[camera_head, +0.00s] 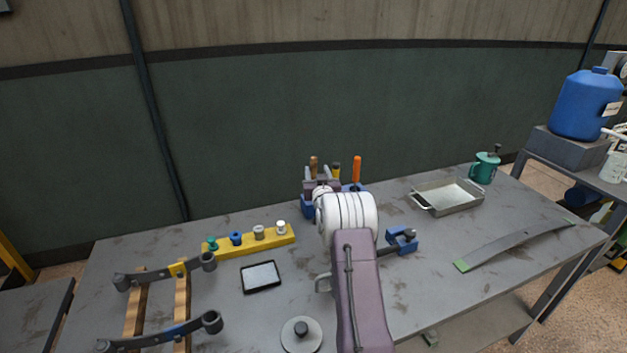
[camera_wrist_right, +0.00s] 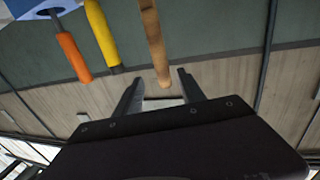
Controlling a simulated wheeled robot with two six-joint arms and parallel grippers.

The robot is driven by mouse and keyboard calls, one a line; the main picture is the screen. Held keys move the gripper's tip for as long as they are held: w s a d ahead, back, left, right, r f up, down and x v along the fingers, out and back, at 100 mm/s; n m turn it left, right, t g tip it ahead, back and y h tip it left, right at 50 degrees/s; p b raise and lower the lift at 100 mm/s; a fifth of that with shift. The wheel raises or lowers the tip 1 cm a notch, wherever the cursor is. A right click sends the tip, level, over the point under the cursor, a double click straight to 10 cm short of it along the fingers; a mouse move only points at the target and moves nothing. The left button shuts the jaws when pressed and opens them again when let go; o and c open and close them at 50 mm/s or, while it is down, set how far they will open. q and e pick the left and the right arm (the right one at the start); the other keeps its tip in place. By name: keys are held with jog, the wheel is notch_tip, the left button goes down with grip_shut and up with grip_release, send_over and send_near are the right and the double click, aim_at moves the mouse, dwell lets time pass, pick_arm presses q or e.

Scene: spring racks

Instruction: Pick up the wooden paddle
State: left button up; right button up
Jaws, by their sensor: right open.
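The wooden paddle shows as a light brown wooden handle (camera_wrist_right: 152,35) in the right wrist view, its end lying in line between my right gripper's fingertips. In the head view its brown top (camera_head: 314,163) sticks up from a blue holder (camera_head: 307,208). My right gripper (camera_wrist_right: 160,76) is open, one finger on each side of the handle's end. I cannot tell whether either finger touches it. In the head view my right arm hides most of the holder and the gripper's fingers. My left gripper is not in view.
Close beside the paddle stand an orange handle (camera_wrist_right: 74,56) and a yellow handle (camera_wrist_right: 102,32). On the bench are a yellow rack (camera_head: 255,244), a black-framed tablet (camera_head: 261,277), a blue clamp (camera_head: 403,242), a metal tray (camera_head: 447,196) and a leaf spring (camera_head: 515,240).

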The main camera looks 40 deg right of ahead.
aim_at(314, 166)
jog(key=shift+p+x, duration=0.35)
jog(key=shift+x, duration=2.25)
jog(key=shift+w+a, duration=0.1)
jog(key=shift+a, duration=0.1)
grip_shut()
